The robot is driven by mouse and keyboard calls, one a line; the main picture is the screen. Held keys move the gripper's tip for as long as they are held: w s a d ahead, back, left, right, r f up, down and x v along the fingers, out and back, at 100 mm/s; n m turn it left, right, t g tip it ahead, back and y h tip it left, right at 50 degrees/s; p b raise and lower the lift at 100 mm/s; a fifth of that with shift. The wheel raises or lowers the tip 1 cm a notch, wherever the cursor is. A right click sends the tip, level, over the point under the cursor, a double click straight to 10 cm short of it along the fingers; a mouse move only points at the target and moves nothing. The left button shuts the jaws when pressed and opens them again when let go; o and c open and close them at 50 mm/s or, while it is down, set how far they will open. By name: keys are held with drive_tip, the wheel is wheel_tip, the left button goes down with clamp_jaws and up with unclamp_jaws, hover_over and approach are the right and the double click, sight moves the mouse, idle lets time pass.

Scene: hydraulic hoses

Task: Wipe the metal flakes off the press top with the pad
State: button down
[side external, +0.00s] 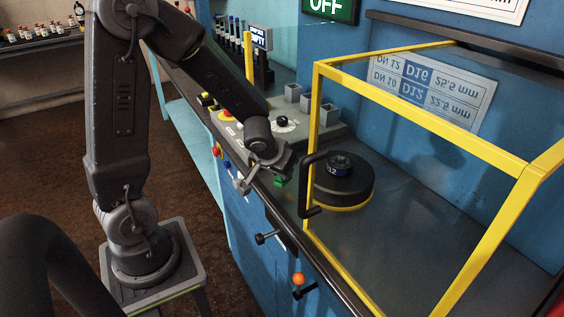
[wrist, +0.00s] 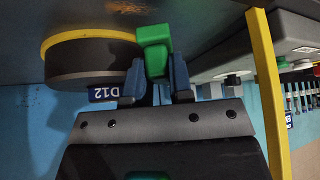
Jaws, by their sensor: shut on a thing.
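My gripper (side external: 270,168) is at the bench's front edge, just left of the yellow guard frame. It is shut on a green pad (side external: 279,181); the wrist view shows the green pad (wrist: 154,52) between the two blue fingers. I cannot tell whether the pad touches anything. The grey press top (side external: 400,255) lies behind the clear guard, around the round black press head (side external: 343,183). Small specks (wrist: 130,8) show on the dark surface in the wrist view; they may be the metal flakes. In the side view the flakes are too small to make out.
The yellow guard frame (side external: 313,130), with a black handle (side external: 304,190), stands right of my gripper. An orange-knobbed lever (side external: 298,279) sticks out from the blue bench front.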

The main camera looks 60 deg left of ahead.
sight(280, 179)
drive_tip(key=shift+f, duration=0.9)
drive_tip(key=shift+s+d+f, duration=0.1)
drive_tip(key=shift+f, duration=0.7)
drive_tip(key=shift+d+r, duration=0.3)
drive_tip(key=shift+r, duration=0.25)
drive_tip(key=shift+d+f, duration=0.5)
drive_tip(key=shift+d, duration=1)
drive_tip(key=shift+a+r, duration=0.1)
drive_tip(key=shift+a, duration=1.95)
drive_tip(key=shift+d+r, duration=0.1)
drive_tip(key=shift+r, duration=3.95)
